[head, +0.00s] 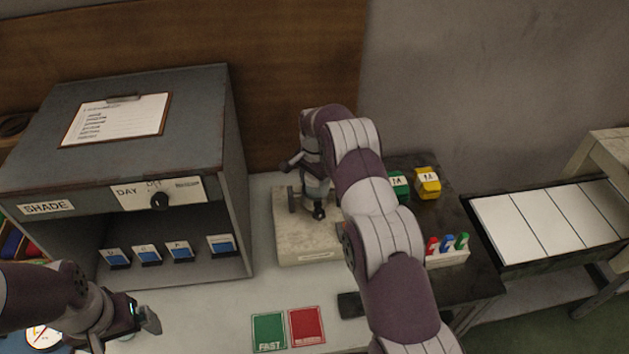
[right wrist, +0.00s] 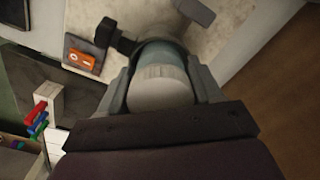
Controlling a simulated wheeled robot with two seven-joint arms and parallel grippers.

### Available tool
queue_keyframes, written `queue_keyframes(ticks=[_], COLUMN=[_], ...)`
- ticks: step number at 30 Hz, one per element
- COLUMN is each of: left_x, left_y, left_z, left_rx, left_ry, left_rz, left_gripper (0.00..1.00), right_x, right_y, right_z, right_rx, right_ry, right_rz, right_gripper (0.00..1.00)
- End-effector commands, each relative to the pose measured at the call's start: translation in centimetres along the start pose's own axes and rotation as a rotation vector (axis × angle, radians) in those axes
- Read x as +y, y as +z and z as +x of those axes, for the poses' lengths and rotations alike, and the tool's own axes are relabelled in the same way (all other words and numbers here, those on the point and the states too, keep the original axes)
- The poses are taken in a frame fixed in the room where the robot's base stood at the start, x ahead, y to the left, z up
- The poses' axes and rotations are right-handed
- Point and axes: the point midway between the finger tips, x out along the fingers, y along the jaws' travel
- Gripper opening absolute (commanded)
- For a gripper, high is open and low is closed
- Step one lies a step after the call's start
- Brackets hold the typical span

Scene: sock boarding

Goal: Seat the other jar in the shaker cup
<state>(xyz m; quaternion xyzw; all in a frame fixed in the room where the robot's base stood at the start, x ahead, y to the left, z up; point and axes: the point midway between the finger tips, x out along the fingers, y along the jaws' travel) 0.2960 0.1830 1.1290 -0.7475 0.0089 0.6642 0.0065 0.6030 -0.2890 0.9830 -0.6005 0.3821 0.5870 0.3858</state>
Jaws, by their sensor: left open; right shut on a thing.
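My right gripper (right wrist: 160,82) is shut on a jar with a whitish top (right wrist: 160,92) and a blue-grey body (right wrist: 163,56), one finger on each side. In the head view my right gripper (head: 314,208) points down over the cream shaker base (head: 300,250); the jar cannot be made out there. The shaker base (right wrist: 135,18) lies beyond the jar in the right wrist view, with an orange switch (right wrist: 82,58). I cannot make out the cup or tell whether the jar is in it. My left gripper (head: 142,318) is open and empty at the lower left.
A grey shade cabinet (head: 160,215) with several blue-labelled cards stands left. A green FAST card (head: 268,331) and a red card (head: 307,327) lie in front. Yellow (head: 427,183) and green (head: 398,186) blocks and a white rack (head: 450,258) stand right. My right arm hides part of the bench.

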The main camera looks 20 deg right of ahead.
Motion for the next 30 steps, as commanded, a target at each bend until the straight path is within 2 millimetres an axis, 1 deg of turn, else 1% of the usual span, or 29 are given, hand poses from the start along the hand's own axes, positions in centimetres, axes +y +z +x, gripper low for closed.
queue_keyframes(ticks=[5,6,8,9,17,20,22,24,25,27,29,30], left_x=[0.0,0.0,0.0,0.0,0.0,0.0,0.0,0.0,0.0,0.0,0.0,0.0], left_y=[0.1,0.1,0.0,0.0,0.0,0.0,0.0,0.0,0.0,-0.3,-0.6,-0.7], left_z=[0.4,0.4,0.3,0.3,0.3,0.3,0.3,0.3,-0.6,-3.1,-4.8,-5.9], left_rx=[0.0,0.0,0.0,0.0,0.0,0.0,0.0,0.0,-0.001,0.0,0.001,0.001], left_ry=[0.0,0.0,0.0,0.0,0.0,0.0,0.0,0.0,0.0,0.0,0.0,0.0], left_rz=[0.0,0.0,0.0,0.0,0.0,0.0,0.0,0.0,0.0,0.0,0.0,0.0], left_gripper=[0.94,0.94,0.94,0.94,0.94,0.94,0.94,0.94,0.94,0.94,0.94,0.94], right_x=[0.0,0.0,0.0,0.0,0.0,0.0,-0.1,-0.1,0.0,-0.1,0.0,-0.1], right_y=[0.0,0.0,0.0,0.0,0.0,0.0,0.0,0.0,0.0,0.0,0.0,0.0], right_z=[0.5,0.5,0.4,0.4,0.5,-0.1,-0.9,-2.1,-3.2,-5.8,-7.6,-8.8], right_rx=[0.0,0.001,0.0,0.0,0.0,0.001,0.002,0.002,0.001,0.001,0.0,0.0], right_ry=[-0.001,-0.001,-0.001,0.0,0.0,-0.001,-0.002,-0.002,-0.002,-0.001,0.0,-0.001], right_rz=[0.0,0.0,0.0,0.0,0.0,0.0,0.0,0.0,0.0,0.0,0.0,0.0], right_gripper=[0.23,0.71,0.91,0.94,0.94,0.94,0.94,0.94,0.94,0.94,0.94,0.94])
